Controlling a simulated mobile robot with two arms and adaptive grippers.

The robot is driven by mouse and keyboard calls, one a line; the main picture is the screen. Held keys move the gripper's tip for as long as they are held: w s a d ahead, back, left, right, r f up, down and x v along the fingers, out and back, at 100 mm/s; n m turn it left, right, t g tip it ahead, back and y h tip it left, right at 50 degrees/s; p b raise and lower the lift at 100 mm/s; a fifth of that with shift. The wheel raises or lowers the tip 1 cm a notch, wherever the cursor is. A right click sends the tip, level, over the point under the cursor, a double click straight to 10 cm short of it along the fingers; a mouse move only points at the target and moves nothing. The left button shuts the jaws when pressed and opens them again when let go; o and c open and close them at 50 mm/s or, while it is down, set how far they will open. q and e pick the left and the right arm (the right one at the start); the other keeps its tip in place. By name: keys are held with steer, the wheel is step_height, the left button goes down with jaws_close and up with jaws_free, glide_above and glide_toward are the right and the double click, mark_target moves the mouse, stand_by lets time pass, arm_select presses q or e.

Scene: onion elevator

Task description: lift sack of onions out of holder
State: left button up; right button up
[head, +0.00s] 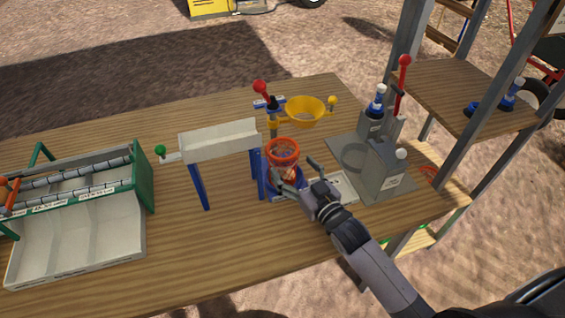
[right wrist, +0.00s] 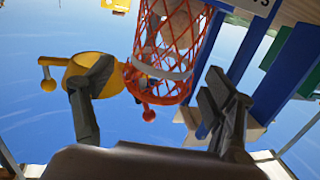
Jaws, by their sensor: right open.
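The sack of onions (head: 284,162) is an orange-red mesh with an orange rim. It stands upright in its holder, whose blue base (head: 270,191) shows under it on the table. Pale onions show through the mesh in the right wrist view (right wrist: 177,45). My right gripper (head: 297,176) is open beside the sack. In the right wrist view its two fingers (right wrist: 152,110) are spread wide, with the rim end of the sack between and beyond them. I cannot tell whether either finger touches the mesh. My left gripper is in neither view.
A yellow funnel (head: 305,109) hangs just behind the sack. A white chute (head: 220,138) on blue legs stands close on its left. A grey machine (head: 385,165) with a red lever is on the right. A green-sided sorter (head: 143,180) fills the table's left. The front table is clear.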

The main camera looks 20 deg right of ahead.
mark_target(276, 148)
steer(key=x, duration=0.1)
steer(key=p+x, duration=0.1)
steer(key=x, duration=0.3)
steer(key=shift+a+r, duration=0.2)
steer(key=shift+r, duration=0.1)
steer(key=shift+w+a+f, duration=0.1)
steer(key=shift+w, duration=0.15)
steer(key=shift+c, duration=0.2)
steer(key=c, duration=0.9)
